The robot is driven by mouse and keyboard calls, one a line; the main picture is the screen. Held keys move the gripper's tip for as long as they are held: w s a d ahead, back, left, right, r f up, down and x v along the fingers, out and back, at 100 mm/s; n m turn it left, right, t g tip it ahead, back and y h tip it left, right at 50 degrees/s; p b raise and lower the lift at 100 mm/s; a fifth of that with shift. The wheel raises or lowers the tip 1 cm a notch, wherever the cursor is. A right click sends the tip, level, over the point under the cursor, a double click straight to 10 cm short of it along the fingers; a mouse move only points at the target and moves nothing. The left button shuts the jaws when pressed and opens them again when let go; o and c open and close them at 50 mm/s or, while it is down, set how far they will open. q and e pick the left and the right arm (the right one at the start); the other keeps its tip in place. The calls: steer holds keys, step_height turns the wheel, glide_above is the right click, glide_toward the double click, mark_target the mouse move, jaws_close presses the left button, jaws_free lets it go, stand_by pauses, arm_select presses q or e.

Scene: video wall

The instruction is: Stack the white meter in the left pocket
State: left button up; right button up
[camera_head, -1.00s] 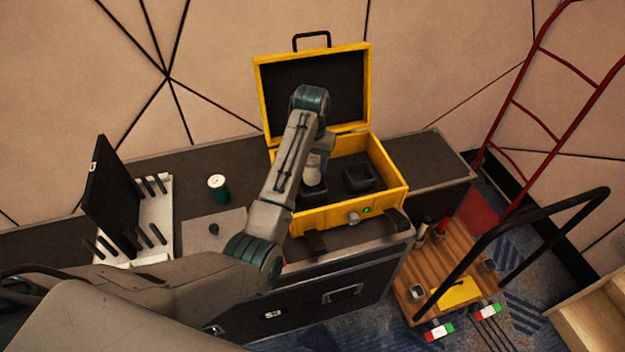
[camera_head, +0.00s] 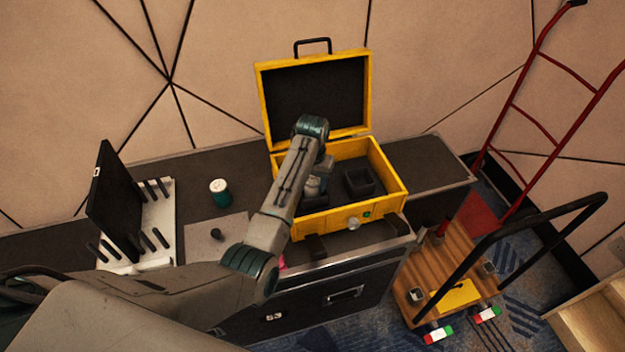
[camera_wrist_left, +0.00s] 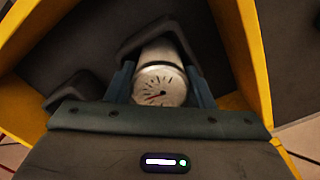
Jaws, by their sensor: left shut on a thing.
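The white meter (camera_wrist_left: 158,88) has a round dial face that points at the wrist camera. My left gripper (camera_wrist_left: 160,92) is shut on it, one finger on each side. In the head view the gripper (camera_head: 316,182) is inside the open yellow case (camera_head: 385,195), mostly behind my own arm. The meter's far end is at the left pocket (camera_wrist_left: 127,50), a black square-rimmed holder. I cannot tell how deep it sits in there. The right pocket (camera_head: 359,181) is a black square holder in the case and looks empty. My right gripper is not in view.
The case's raised lid (camera_head: 315,95) stands behind the gripper. A green can with a white top (camera_head: 220,192) and a white rack with black pegs (camera_head: 150,220) are to the left on the dark bench (camera_head: 215,160). A wooden trolley (camera_head: 450,270) stands right.

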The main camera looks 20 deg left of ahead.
arm_select(q)
steer(key=o, duration=1.1)
steer(key=shift+s+f, duration=0.1)
steer(key=shift+f, duration=0.1)
steer(key=shift+d, duration=0.1)
steer(key=shift+a+r, duration=0.15)
steer(key=shift+a, duration=0.05)
step_height(320, 180, up, 7)
steer(key=shift+r+b, duration=0.1)
steer(key=shift+b, duration=0.65)
step_height(320, 180, up, 4)
steer(key=p, duration=0.2)
steer(key=shift+d+p, duration=0.1)
steer(key=shift+p, duration=0.3)
steer(key=shift+r+p, duration=0.8)
